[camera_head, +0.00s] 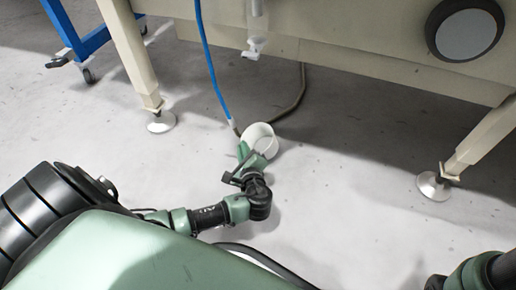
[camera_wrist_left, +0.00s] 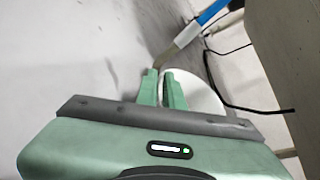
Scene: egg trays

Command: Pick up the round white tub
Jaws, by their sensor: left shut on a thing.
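The round white tub (camera_head: 262,137) is at the middle of the head view, below the machine's front edge. My left gripper (camera_head: 247,155) is at its near left side, with the green fingers at the tub's rim. In the left wrist view the tub (camera_wrist_left: 205,95) shows behind and right of the fingers. The left gripper (camera_wrist_left: 163,88) is shut on the tub's wall there, one finger in front of the white surface. I cannot tell whether the tub touches the floor. My right gripper is not in view; only part of my right arm shows at the lower right corner.
A cream machine frame (camera_head: 330,55) spans the top, with legs on round feet (camera_head: 161,122) (camera_head: 433,186) on both sides. A blue hose (camera_head: 209,62) and a dark hose (camera_head: 300,90) hang close behind the tub. A blue trolley (camera_head: 75,32) stands upper left. Grey floor at right is clear.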

